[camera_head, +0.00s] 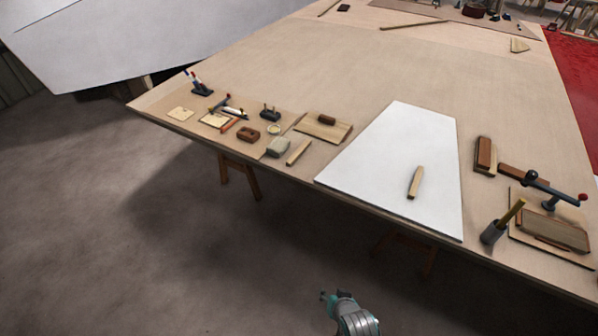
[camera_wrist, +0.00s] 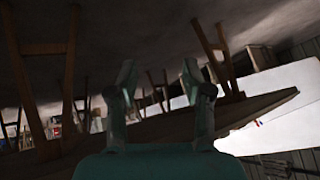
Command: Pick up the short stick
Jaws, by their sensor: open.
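A short light wooden stick (camera_head: 415,182) lies on the white sheet (camera_head: 390,150) on the large wooden table. Another short pale stick (camera_head: 298,152) lies on bare table left of the sheet. I cannot tell which of the two the task means. My gripper (camera_head: 324,296) is low in the head view, off the table's near edge and apart from both sticks. In the wrist view, its two fingers (camera_wrist: 158,78) stand wide apart with nothing between them. That view shows table legs and the floor, and no stick.
Left of the sheet are a grey block (camera_head: 278,147), a brown block (camera_head: 248,134) and a board (camera_head: 322,128). Right of it are a grey cup with a stick (camera_head: 494,233) and a clamp-like tool (camera_head: 556,192). The table's middle is clear. Trestle legs (camera_head: 240,176) stand below.

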